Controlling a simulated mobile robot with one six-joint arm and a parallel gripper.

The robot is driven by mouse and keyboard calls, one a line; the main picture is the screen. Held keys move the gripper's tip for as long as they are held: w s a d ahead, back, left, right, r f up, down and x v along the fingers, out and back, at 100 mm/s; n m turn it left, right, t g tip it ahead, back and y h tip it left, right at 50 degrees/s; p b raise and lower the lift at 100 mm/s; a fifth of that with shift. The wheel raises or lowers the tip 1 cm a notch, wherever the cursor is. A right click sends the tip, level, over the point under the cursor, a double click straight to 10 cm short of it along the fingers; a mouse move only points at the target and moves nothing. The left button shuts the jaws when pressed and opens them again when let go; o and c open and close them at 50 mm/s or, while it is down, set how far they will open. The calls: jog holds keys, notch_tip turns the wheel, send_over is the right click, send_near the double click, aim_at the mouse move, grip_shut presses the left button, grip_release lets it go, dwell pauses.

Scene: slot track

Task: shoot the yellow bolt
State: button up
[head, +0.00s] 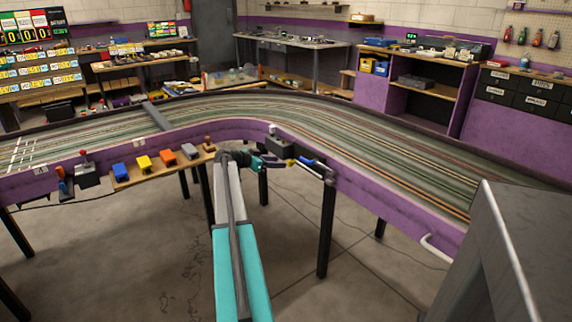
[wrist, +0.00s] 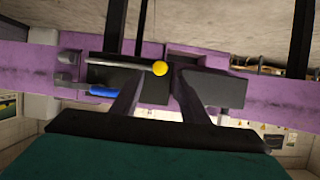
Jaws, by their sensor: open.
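The yellow bolt's round knob (wrist: 160,68) sits at the end of a thin metal rod, against a dark plate on the purple track side in the wrist view. In the head view the small yellow knob (head: 290,163) shows at the track's outer edge. My gripper (wrist: 157,82) is open, its two dark fingers reaching to either side of the knob in the wrist view. Contact cannot be told. In the head view my gripper (head: 279,163) is at the knob, partly hidden by its own body. A blue handle (wrist: 103,91) lies beside the rod; it also shows in the head view (head: 307,160).
The purple-sided slot track (head: 400,175) curves across the view. A wooden shelf (head: 160,170) left of my arm holds blue, yellow, orange and grey blocks. A dark box (head: 279,143) stands just behind my gripper. A grey metal cabinet (head: 500,250) is at the front right.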

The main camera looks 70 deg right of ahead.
aim_at(288, 163)
jog(key=shift+x, duration=3.05)
grip_shut()
